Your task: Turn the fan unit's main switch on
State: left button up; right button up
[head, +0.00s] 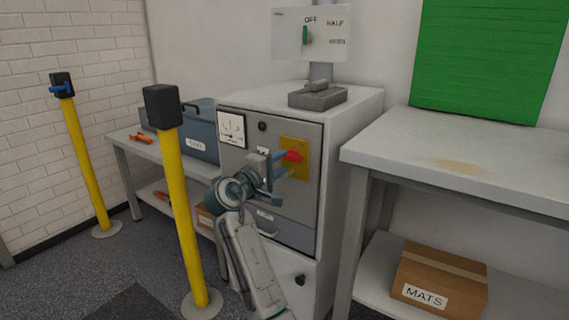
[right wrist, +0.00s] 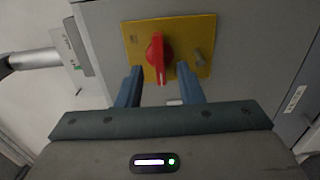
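The main switch is a red rotary handle (head: 292,156) on a yellow plate (head: 301,146) on the front of the grey cabinet (head: 233,165). In the right wrist view the red handle (right wrist: 158,58) points straight down the picture on its yellow plate (right wrist: 189,30). My right gripper (head: 281,180) is in front of the plate. Its blue fingers are apart, one on each side of the handle's lower end in the wrist view (right wrist: 160,72), with gaps showing. I cannot tell how deep the fingers reach. My left gripper is out of view.
A sign marked OFF and HALF (head: 326,42) stands above the cabinet. Yellow posts (head: 180,205) stand left; a grey bench (head: 500,165) stands right.

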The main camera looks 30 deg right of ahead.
aim_at(290, 157)
jog(key=shift+x, duration=1.4)
jog(key=shift+c, duration=0.4)
grip_shut()
